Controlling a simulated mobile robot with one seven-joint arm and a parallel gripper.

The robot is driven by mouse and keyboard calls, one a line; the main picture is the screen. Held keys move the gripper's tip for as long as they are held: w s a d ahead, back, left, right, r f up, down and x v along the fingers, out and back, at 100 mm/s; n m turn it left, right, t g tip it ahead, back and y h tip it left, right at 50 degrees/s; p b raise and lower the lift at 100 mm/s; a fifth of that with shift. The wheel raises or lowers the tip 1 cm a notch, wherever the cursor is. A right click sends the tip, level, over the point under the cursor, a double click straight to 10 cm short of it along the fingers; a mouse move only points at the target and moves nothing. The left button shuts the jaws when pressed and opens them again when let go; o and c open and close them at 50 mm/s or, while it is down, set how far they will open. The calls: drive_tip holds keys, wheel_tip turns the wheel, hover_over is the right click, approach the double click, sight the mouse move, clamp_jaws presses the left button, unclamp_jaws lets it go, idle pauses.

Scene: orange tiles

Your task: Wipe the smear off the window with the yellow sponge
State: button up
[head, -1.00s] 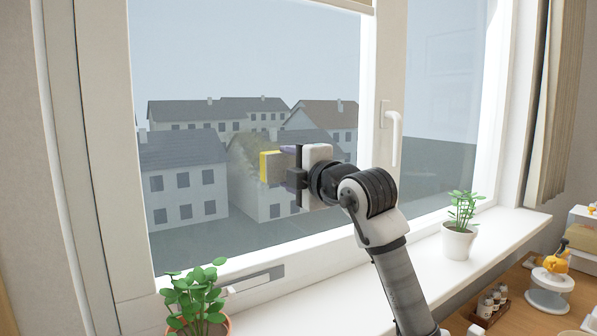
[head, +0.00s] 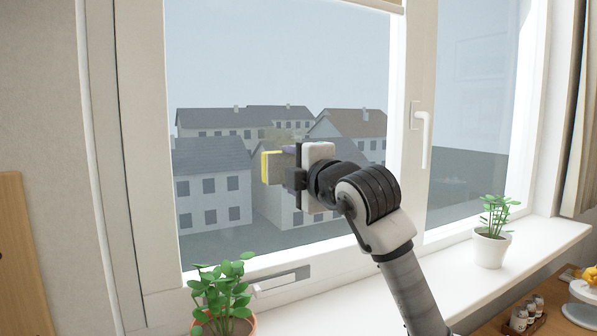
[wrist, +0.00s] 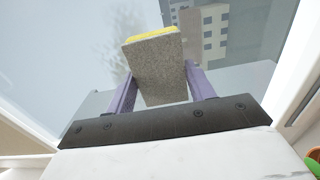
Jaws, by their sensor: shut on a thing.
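The sponge has a yellow layer on the window side and a grey-brown body. In the head view the sponge (head: 272,168) is in front of the lower middle of the window pane (head: 290,60). My gripper (head: 291,168) is shut on it; the wrist view shows the sponge (wrist: 155,68) between two purple fingers (wrist: 160,92). A faint brownish smear (head: 276,134) shows on the glass just above the sponge; the sponge and gripper may hide part of it. I cannot tell whether the sponge touches the glass.
A potted plant (head: 222,295) stands on the sill at the lower left, another (head: 493,230) at the right. The window handle (head: 422,135) sticks out right of my arm. Small bottles (head: 525,315) sit at the lower right.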

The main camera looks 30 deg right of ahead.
sight(274, 170)
drive_tip(key=shift+s+a+b, duration=0.1)
drive_tip(key=shift+a+b, duration=0.5)
drive_tip(key=shift+a, duration=0.95)
drive_tip(key=shift+a+b, duration=0.8)
drive_tip(key=shift+a, duration=0.8)
drive_tip(key=shift+a+r+p, duration=0.15)
drive_tip(key=shift+r+p, duration=0.5)
drive_tip(key=shift+r, duration=0.4)
drive_tip(key=shift+d+p, duration=0.4)
drive_tip(key=shift+d, duration=3.3)
drive_tip(key=shift+d+r+p, duration=1.05)
drive_tip(key=shift+d+p, duration=1.1)
drive_tip(key=shift+d, duration=1.35)
drive_tip(key=shift+a+f+b, duration=0.1)
drive_tip(key=shift+a+b, duration=3.1)
drive_tip(key=shift+a, duration=4.05)
